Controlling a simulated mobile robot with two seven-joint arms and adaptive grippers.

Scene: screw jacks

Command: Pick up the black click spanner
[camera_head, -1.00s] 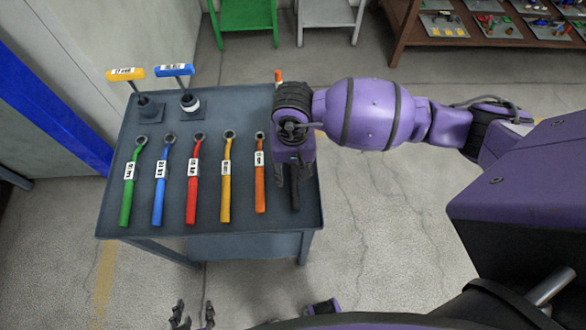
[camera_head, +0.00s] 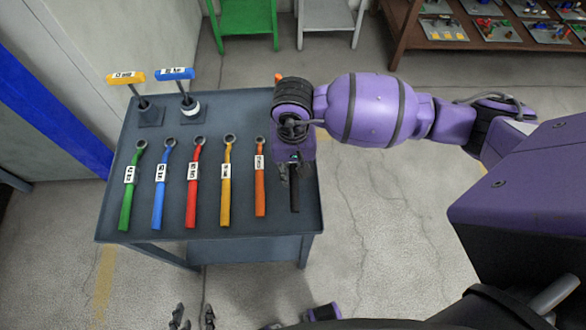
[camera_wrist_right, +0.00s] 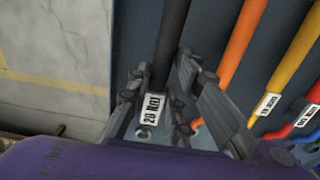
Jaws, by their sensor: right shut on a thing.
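The black click spanner (camera_head: 295,193) lies along the right edge of the grey table, with its handle toward the table's front edge. Its upper part is hidden under my right gripper (camera_head: 294,168) in the head view. In the right wrist view, my right gripper (camera_wrist_right: 158,98) has its fingers on both sides of the black spanner (camera_wrist_right: 172,42), around its white label, and is shut on it. I cannot tell whether the spanner is clear of the table top. My left gripper (camera_head: 193,318) shows at the bottom of the head view, open and empty, away from the table.
An orange spanner (camera_head: 260,185) lies just left of the black one, then yellow (camera_head: 226,195), red (camera_head: 192,195), blue (camera_head: 160,195) and green (camera_head: 130,200) ones. Yellow (camera_head: 125,77) and blue (camera_head: 175,73) T-handled tools stand at the table's back left.

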